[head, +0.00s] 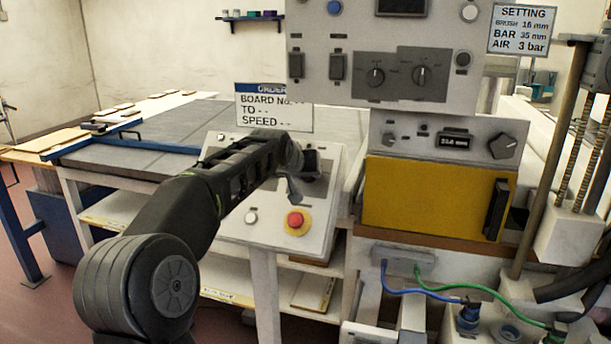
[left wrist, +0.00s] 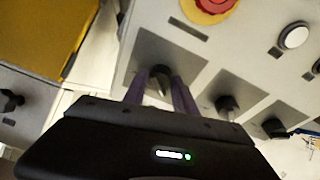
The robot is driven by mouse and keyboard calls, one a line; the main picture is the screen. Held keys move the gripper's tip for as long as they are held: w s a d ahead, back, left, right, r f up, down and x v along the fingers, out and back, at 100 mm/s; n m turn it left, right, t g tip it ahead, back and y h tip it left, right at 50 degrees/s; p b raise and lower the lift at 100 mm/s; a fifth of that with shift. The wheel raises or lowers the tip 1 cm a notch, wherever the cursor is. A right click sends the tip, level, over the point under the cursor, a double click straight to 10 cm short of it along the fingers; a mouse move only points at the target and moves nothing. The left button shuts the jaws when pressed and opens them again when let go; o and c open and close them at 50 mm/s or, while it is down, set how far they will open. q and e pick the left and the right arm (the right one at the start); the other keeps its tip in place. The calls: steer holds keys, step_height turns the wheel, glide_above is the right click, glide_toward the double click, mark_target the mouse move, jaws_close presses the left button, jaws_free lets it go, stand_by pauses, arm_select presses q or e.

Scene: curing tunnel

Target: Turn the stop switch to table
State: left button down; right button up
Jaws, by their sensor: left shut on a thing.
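A sloped control panel (head: 232,225) carries a red stop button (head: 294,222) on a yellow ring and a row of black rotary switches on grey plates. In the left wrist view my left gripper (left wrist: 160,86) has its two fingers closed around the sides of one black switch knob (left wrist: 160,74), the end one of the row nearest the yellow cover. Its labels cannot be read. Two similar knobs, a middle knob (left wrist: 228,104) and an outer knob (left wrist: 274,127), stand free beside it. In the head view my arm and gripper hide most of the row. My right gripper is out of view.
A white button (head: 251,217) sits left of the red one. A board sign (head: 273,108) stands behind the panel. An upper grey box with two dials (head: 398,75) and a yellow cover (head: 415,197) stand to the right. Blue and green cables run lower right.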

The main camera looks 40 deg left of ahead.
arm_select(q)
steer(key=n, duration=0.1)
steer(key=n+b, duration=0.1)
steer(key=shift+d+f+n+y, duration=0.2)
steer(key=shift+n+y, duration=0.1)
steer(key=shift+n, duration=0.1)
steer(key=shift+r+n+b, duration=0.1)
steer(key=shift+n+b, duration=0.55)
steer(key=shift+n, duration=0.55)
steer(key=shift+y, duration=0.3)
steer(key=c, duration=1)
jaws_free()
steer(key=shift+a, duration=0.1)
steer(key=shift+r, duration=0.1)
steer(key=b+v, duration=0.1)
steer(key=v, duration=0.6)
steer(key=shift+s+r, duration=0.2)
steer(key=shift+r, duration=0.1)
